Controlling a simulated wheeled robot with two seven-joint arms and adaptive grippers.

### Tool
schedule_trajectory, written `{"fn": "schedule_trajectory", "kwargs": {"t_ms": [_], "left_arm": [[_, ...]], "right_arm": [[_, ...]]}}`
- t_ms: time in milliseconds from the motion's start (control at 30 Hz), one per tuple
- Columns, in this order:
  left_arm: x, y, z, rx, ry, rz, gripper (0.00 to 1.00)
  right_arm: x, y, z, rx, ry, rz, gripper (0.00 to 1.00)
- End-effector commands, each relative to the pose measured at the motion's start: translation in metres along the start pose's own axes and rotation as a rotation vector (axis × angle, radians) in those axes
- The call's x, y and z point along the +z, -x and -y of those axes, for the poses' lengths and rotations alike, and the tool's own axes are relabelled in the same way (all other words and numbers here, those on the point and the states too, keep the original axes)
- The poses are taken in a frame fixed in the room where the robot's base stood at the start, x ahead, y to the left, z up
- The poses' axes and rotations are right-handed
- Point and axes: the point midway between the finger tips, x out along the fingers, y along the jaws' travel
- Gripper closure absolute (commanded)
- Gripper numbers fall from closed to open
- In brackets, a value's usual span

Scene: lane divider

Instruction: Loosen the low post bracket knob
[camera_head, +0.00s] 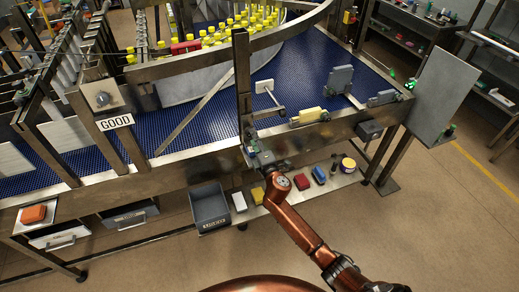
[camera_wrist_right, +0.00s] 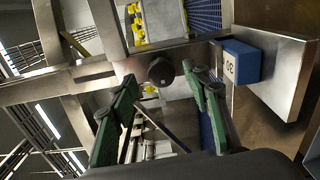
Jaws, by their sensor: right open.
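A metal post (camera_head: 242,85) stands upright at the front side of the blue conveyor. In the right wrist view a round black knob (camera_wrist_right: 160,71) sits on metalwork, just beyond and between my right fingertips. My right gripper (camera_head: 262,160) is at the foot of the post, and it covers most of the low bracket there in the head view. In the wrist view the green fingers of the right gripper (camera_wrist_right: 158,88) are open, one on each side of the knob. I see no contact with it. My left gripper is out of view.
A blue block (camera_wrist_right: 242,62) with a label sits right of the fingers. The conveyor's front rail (camera_head: 190,165) runs beside the gripper. Yellow-capped bottles (camera_head: 240,24) stand behind.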

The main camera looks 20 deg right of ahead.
Motion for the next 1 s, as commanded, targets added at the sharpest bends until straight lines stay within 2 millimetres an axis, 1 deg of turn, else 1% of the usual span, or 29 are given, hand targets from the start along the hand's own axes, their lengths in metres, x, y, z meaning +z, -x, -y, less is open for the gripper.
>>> {"fn": "schedule_trajectory", "kwargs": {"t_ms": [33, 200, 300, 400, 500, 600, 1000], "left_arm": [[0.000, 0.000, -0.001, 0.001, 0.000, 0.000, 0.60], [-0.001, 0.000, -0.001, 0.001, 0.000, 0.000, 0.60], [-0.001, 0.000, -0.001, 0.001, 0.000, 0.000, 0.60], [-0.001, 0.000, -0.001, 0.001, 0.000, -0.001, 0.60], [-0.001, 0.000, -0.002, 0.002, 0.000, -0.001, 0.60], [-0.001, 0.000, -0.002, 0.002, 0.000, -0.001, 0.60], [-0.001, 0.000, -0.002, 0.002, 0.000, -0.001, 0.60]], "right_arm": [[0.000, 0.012, 0.001, -0.001, 0.002, -0.001, 0.56], [0.000, 0.048, 0.001, -0.001, 0.000, -0.001, 0.56], [0.000, 0.067, 0.001, -0.001, 0.001, -0.001, 0.56], [0.001, 0.081, 0.000, 0.000, 0.000, 0.000, 0.56], [0.001, 0.090, -0.001, 0.001, 0.000, 0.000, 0.56], [0.001, 0.094, -0.001, 0.001, 0.000, 0.001, 0.56], [0.000, 0.095, -0.001, 0.001, 0.001, 0.000, 0.56]]}}
